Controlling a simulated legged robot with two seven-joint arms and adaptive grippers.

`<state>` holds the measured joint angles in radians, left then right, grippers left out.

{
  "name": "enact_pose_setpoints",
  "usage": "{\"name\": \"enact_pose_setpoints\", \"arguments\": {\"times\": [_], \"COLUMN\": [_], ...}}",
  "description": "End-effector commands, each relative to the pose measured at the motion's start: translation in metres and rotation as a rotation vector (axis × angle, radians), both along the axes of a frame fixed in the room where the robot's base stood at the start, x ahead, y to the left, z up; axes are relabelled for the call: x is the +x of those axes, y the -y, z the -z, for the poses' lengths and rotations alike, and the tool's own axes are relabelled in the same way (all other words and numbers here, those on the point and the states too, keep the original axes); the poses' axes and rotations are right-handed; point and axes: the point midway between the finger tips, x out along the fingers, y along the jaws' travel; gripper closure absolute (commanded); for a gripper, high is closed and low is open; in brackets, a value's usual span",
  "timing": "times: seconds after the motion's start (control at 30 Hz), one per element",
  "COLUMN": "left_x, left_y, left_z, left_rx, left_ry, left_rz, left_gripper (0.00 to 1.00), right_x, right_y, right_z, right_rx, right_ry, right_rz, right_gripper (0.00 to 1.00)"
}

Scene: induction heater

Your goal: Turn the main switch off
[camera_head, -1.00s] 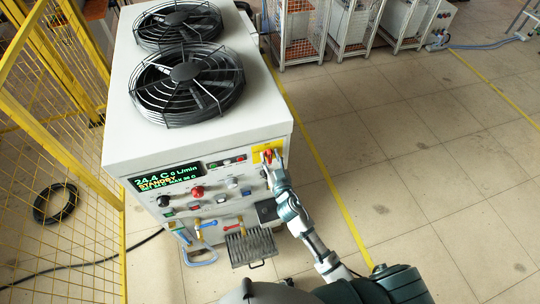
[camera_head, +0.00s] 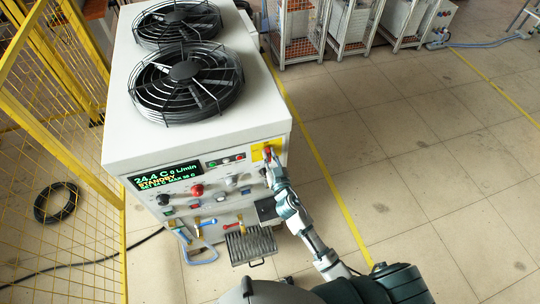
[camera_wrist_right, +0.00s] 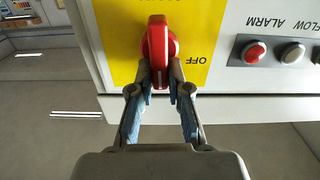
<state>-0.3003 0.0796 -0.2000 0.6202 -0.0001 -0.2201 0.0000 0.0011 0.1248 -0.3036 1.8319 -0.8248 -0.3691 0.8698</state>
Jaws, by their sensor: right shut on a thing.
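The main switch is a red rotary handle (camera_wrist_right: 158,45) on a yellow plate (camera_wrist_right: 112,72) marked OFF, at the right end of the heater's front panel. In the head view the yellow plate (camera_head: 257,153) shows at the panel's upper right corner. My right gripper (camera_wrist_right: 160,82) is shut on the red handle, with a finger on each side of its lower end. In the wrist view the handle stands nearly upright in the picture, and the OFF label lies to its right. In the head view my right gripper (camera_head: 269,160) partly hides the handle. My left gripper is not in view.
The white heater cabinet (camera_head: 120,140) carries two black fans on top and a display (camera_head: 166,176) reading STANDBY. Knobs and buttons line the panel beside the switch. A yellow mesh fence (camera_head: 75,215) stands at the left. Open floor (camera_head: 420,170) lies to the right.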

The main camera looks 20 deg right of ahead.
Motion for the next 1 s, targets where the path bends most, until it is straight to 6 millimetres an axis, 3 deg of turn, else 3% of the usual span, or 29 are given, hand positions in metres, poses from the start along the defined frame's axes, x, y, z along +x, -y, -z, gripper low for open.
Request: {"name": "enact_pose_setpoints", "arguments": {"times": [1.0], "left_x": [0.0], "left_y": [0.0], "left_z": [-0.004], "left_rx": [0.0], "left_ry": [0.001], "left_rz": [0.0], "left_gripper": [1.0], "right_x": [0.001], "right_y": [-0.014], "right_z": [0.003], "right_rx": [-0.819], "right_ry": [0.036], "right_rz": [0.002], "right_gripper": [1.0]}}
